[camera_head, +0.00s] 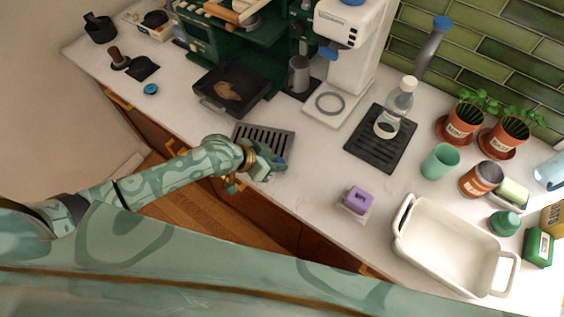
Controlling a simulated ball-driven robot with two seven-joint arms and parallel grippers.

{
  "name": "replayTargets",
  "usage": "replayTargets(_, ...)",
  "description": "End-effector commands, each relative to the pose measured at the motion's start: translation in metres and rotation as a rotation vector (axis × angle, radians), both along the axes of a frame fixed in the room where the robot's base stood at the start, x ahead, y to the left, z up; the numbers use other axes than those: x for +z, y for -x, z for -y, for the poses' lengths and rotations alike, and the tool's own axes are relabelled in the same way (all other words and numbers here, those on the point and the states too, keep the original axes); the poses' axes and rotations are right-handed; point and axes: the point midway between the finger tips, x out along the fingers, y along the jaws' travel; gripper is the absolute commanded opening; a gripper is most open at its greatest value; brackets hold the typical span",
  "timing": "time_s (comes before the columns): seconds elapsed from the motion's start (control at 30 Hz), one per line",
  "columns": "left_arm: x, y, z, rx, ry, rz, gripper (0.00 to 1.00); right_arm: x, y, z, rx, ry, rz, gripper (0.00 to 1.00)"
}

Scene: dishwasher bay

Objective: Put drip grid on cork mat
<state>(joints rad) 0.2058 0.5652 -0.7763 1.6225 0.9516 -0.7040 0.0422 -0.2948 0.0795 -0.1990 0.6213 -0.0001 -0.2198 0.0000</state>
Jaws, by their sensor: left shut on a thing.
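The drip grid (264,138) is a dark grey slotted plate near the counter's front edge, left of centre. My left gripper (274,164) is shut on its near edge. The gripper hides part of that edge, and I cannot tell whether the grid lies flat on the counter or is slightly raised. I cannot make out a cork mat for certain. My right gripper is not in view.
A black tray with a brown patch (228,91) is behind the grid. A black ribbed mat (364,152) bears a clear bottle (398,105). A purple sponge (358,198) and a white dish (407,241) stand to the right. Counter between grid and ribbed mat is clear.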

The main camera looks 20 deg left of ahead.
Motion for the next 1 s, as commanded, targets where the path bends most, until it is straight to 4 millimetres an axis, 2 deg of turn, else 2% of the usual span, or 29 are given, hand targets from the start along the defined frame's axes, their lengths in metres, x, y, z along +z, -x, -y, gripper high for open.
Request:
replayTargets(0.13,0.000,0.000,0.000,-0.002,0.000,-0.002,0.00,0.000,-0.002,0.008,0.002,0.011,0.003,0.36)
replayTargets(0.3,-0.002,0.000,0.000,-0.001,-0.001,-0.002,0.00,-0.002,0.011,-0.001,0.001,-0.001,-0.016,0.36)
replayTargets(0.33,-0.002,0.001,0.000,0.000,0.000,-0.002,0.30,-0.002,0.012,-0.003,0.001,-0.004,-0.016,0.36)
replayTargets(0.4,-0.002,0.000,0.000,-0.001,0.000,-0.003,0.46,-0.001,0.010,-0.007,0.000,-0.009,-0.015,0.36)
replayTargets(0.77,0.004,0.003,-0.003,-0.002,-0.001,-0.001,0.46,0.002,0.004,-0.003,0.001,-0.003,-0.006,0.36)
replayTargets(1.0,0.040,0.025,-0.030,-0.002,-0.004,-0.002,0.46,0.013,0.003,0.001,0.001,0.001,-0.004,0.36)
